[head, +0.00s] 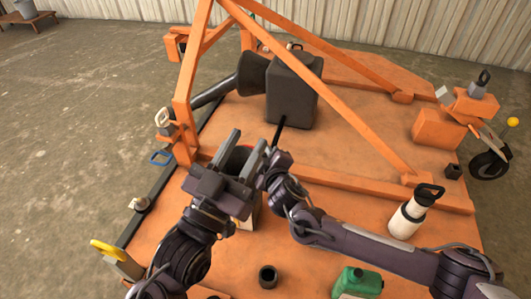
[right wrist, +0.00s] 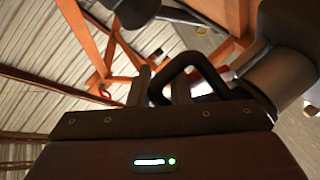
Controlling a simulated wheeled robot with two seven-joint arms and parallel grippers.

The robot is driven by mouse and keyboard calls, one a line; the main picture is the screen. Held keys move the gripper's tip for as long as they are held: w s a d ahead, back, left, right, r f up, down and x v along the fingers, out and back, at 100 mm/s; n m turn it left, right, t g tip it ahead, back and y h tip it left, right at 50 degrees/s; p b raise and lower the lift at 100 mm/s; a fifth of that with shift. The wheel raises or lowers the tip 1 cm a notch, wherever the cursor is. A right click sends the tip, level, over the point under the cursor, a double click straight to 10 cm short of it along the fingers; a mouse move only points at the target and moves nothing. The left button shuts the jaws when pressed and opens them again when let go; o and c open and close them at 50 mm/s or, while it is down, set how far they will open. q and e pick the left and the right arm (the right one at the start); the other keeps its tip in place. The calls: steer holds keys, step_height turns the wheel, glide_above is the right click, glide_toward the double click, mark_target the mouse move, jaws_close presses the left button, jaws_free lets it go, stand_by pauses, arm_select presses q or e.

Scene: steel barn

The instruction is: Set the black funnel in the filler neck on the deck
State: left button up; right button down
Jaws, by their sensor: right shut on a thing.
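My right gripper (head: 268,163) is shut on a black looped handle (right wrist: 190,62), which shows between its fingers in the right wrist view and seems to be the black funnel's. A dark round rim with a reddish inside (head: 237,158) shows behind my left gripper (head: 239,152) and looks like the funnel's bowl, mostly hidden. The left gripper is open, its two fingers apart and pointing away. I cannot tell whether it touches the bowl. A short, open-topped black neck (head: 268,277) stands on the orange deck (head: 330,245) near the front, apart from both grippers.
A black gearbox (head: 293,92) with a shaft and cone stands at the deck's back. Orange frame bars (head: 330,85) slope over it. A white bottle (head: 406,220), a green can (head: 358,282) and a small black tube (head: 453,171) stand to the right.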

steer(key=shift+f, duration=0.15)
steer(key=c, duration=1.3)
jaws_free()
steer(key=shift+o, duration=0.2)
steer(key=s+d+r+p, duration=0.2)
steer(key=s+r+p, duration=0.5)
steer(key=shift+d+p, duration=0.3)
steer(key=shift+p, duration=0.05)
steer(key=shift+f, duration=0.1)
